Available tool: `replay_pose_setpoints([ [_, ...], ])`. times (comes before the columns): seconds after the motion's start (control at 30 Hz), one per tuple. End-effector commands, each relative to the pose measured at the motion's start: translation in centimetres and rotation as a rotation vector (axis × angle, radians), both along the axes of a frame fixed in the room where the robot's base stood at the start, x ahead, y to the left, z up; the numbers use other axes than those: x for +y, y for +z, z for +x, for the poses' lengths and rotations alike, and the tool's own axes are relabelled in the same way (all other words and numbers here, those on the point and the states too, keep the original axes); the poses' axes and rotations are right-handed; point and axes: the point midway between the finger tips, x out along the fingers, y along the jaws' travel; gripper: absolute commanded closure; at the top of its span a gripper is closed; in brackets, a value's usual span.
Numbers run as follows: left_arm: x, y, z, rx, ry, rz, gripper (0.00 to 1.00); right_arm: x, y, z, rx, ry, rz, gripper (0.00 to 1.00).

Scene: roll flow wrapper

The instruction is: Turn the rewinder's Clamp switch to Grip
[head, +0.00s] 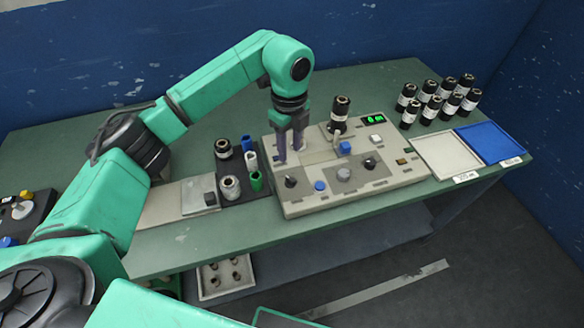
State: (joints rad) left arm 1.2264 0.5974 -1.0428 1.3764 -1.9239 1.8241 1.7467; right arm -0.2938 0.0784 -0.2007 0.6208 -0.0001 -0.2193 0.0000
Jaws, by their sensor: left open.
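The rewinder (408,174) is a beige console on the green table. It has a black knob (291,182) at its front left and another black knob (370,162) at its right. The labels are too small to read, so I cannot tell which is the Clamp switch or its setting. My left gripper (289,158) points down over the console's left part, behind the front-left knob. It is open, with nothing seen between its fingers. I cannot tell whether its tips touch the console. My right gripper is not in view.
A dark roll (340,108) stands upright on the console near a green display (374,119). A black holder (236,190) with rolls and coloured cylinders stands left. Several dark rolls (430,92), a white tray (447,157) and a blue tray (490,142) are at right.

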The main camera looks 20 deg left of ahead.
Motion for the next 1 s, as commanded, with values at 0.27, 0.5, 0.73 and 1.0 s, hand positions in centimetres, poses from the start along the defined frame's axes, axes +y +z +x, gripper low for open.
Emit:
replay_pose_setpoints([
  [0.27,0.0,-7.3,-0.1,0.006,0.001,0.000,0.54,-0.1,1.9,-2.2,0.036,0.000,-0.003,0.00],
  [0.5,-0.1,-11.2,0.0,0.002,-0.001,-0.001,0.54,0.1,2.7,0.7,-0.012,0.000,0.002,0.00],
  [0.73,0.0,-11.6,0.0,0.000,-0.001,-0.001,0.54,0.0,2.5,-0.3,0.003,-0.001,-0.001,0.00],
  [1.0,0.0,-11.6,0.0,0.000,-0.001,-0.001,1.00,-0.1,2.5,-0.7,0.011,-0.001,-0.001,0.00],
])
